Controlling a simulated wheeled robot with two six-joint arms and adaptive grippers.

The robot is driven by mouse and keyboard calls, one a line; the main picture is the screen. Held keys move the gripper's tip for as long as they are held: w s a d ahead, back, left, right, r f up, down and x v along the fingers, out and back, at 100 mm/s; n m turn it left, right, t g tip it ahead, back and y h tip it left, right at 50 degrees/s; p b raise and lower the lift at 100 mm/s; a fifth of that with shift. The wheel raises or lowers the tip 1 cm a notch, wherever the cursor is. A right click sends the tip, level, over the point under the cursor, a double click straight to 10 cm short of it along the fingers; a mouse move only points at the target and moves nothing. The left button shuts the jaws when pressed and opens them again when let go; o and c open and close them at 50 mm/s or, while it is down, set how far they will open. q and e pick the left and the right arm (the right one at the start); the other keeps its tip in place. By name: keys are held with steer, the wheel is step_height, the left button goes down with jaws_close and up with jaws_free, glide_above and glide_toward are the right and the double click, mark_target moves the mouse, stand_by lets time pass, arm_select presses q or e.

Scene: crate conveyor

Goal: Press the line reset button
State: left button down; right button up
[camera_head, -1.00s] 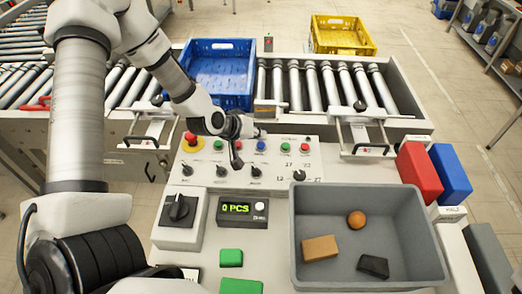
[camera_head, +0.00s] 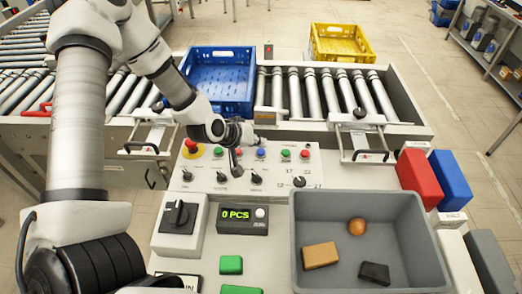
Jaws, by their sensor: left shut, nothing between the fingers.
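The control panel (camera_head: 275,180) carries a row of coloured buttons and several black knobs below them. A yellow-ringed red mushroom button (camera_head: 192,148) is at its left end. A green button (camera_head: 218,152), a blue button (camera_head: 261,153), another green button (camera_head: 285,153) and a red button (camera_head: 305,154) follow to the right. The labels are too small to read, so I cannot tell which is the line reset button. My left gripper (camera_head: 237,165) is shut and empty over the panel, just left of the blue button. It hides part of the row; contact is unclear. My right gripper is out of view.
A grey bin (camera_head: 432,262) with several items stands front right of the panel. A counter box (camera_head: 243,215) and a rotary switch (camera_head: 179,216) are in front. A blue crate (camera_head: 219,82) stands on the conveyor behind. Red (camera_head: 418,177) and blue (camera_head: 450,180) blocks stand right.

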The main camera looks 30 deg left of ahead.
mark_target(259, 152)
arm_select(q)
steer(key=shift+f, duration=0.1)
stand_by(0.3)
steer(key=shift+f+b, duration=0.35)
steer(key=shift+b, duration=0.05)
steer(key=shift+f+b, duration=0.4)
steer(key=shift+f, duration=0.05)
stand_by(0.5)
steer(key=shift+r+p, duration=0.75)
steer(key=shift+r, duration=0.15)
step_height(259, 152, up, 5)
steer(key=p, duration=0.4)
steer(key=shift+p, duration=0.3)
stand_by(0.5)
